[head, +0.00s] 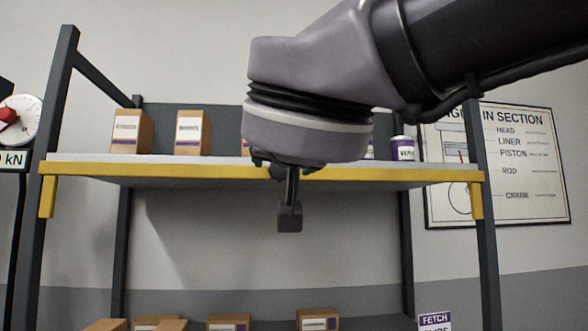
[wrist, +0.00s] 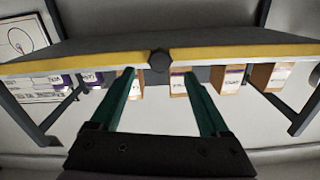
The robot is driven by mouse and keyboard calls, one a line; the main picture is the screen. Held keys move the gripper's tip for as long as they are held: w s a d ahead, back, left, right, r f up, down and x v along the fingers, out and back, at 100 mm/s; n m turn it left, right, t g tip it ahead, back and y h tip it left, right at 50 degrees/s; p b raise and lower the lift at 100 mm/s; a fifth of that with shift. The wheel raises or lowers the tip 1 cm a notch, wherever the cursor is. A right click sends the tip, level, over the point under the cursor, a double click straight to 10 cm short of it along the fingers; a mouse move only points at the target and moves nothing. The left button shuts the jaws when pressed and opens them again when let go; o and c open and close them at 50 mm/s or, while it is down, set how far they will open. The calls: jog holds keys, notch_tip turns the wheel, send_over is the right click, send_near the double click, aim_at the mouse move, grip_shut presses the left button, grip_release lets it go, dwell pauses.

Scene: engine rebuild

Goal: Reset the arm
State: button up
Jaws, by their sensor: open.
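My gripper (wrist: 160,76) is open in the wrist view, its two green fingers spread with nothing gripped between them. The fingers point toward the yellow front edge of the shelf. In the head view my arm comes in from the upper right, and its wrist hides most of the gripper; only small green parts show below it. A dark block hangs under the wrist there. The gap between gripper and shelf edge cannot be told.
A shelf rack with a yellow-edged upper board (head: 120,168) stands ahead. Cardboard boxes (head: 193,133) and a labelled can (head: 402,148) stand on it. More boxes (head: 229,322) show lower down. A wall poster (head: 520,165) is at right, a dial gauge (head: 22,118) at left.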

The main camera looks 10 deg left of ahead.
jog(key=shift+v, duration=1.05)
jog(key=w+d+f+m+g+h, duration=0.25)
jog(key=w+d, duration=0.25)
jog(key=d, duration=0.4)
jog(key=w+d+f+m+g+h, duration=0.1)
jog(key=w+d+f+g+h, duration=0.2)
jog(key=w+d, duration=0.4)
jog(key=d+f+m+g+y, duration=0.1)
jog(key=d+f+g+y, duration=0.2)
jog(key=d+f, duration=1.1)
jog(key=shift+s+d+m+g, duration=0.35)
jog(key=shift+d+g, duration=0.35)
jog(key=shift+g, duration=0.25)
